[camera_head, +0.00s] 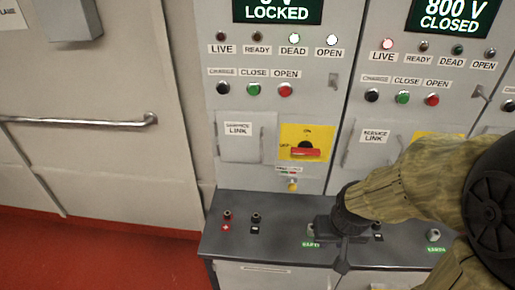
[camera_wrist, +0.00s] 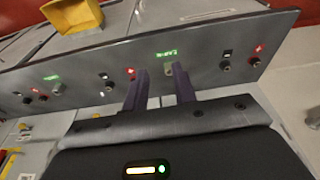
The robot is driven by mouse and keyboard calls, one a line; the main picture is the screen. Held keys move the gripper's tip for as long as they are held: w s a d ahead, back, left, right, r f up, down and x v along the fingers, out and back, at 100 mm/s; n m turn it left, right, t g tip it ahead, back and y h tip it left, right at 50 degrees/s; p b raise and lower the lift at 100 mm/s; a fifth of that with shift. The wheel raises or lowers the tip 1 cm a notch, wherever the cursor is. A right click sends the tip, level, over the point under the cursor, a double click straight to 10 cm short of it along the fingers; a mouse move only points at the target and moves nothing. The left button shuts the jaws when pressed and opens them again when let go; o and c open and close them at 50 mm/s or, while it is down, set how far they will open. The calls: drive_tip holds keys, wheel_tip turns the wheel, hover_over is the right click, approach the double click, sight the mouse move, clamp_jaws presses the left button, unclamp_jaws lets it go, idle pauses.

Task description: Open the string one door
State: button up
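In the head view the left cabinet's display (camera_head: 276,10) reads LOCKED, and its DEAD and OPEN lamps are lit. A closed flap labelled SERVICE LINK (camera_head: 238,148) with a small handle sits beside a yellow switch plate (camera_head: 306,142) with a red handle. A small yellow piece (camera_head: 292,185) hangs below the plate. No label reading string one is legible. My gripper (camera_head: 341,262) is low over the grey ledge, right of the flap. In the wrist view my gripper (camera_wrist: 161,84) has its dark fingers apart, with a terminal post (camera_wrist: 169,70) showing between them; contact cannot be told.
The right cabinet's display (camera_head: 452,14) reads 800 V CLOSED, with LIVE lit. The ledge (camera_head: 280,242) juts out and carries a red terminal (camera_head: 227,214) and a black one (camera_head: 255,217). A rail (camera_head: 85,122) crosses the left panel. Red floor (camera_head: 110,255) is clear.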

drive_tip(key=w+a+f+n+t+y+p, duration=0.1)
drive_tip(key=w+a+n+t+y+p, duration=0.2)
drive_tip(key=w+n+t+p, duration=0.7)
drive_tip(key=w+a+r+m+t+y+p, duration=0.2)
drive_tip(key=a+r+m+y+p, duration=0.1)
drive_tip(key=a+r+y+p, duration=0.2)
drive_tip(key=shift+w+a+r+m+t+y+p, duration=0.15)
drive_tip(key=shift+a+r+m+t+y+p, duration=0.2)
drive_tip(key=shift+r+y, duration=0.4)
drive_tip(key=b+x, duration=0.1)
drive_tip(key=b, duration=0.1)
drive_tip(key=b+x, duration=0.4)
drive_tip(key=shift+d+f, duration=0.1)
drive_tip(key=shift+f, duration=0.15)
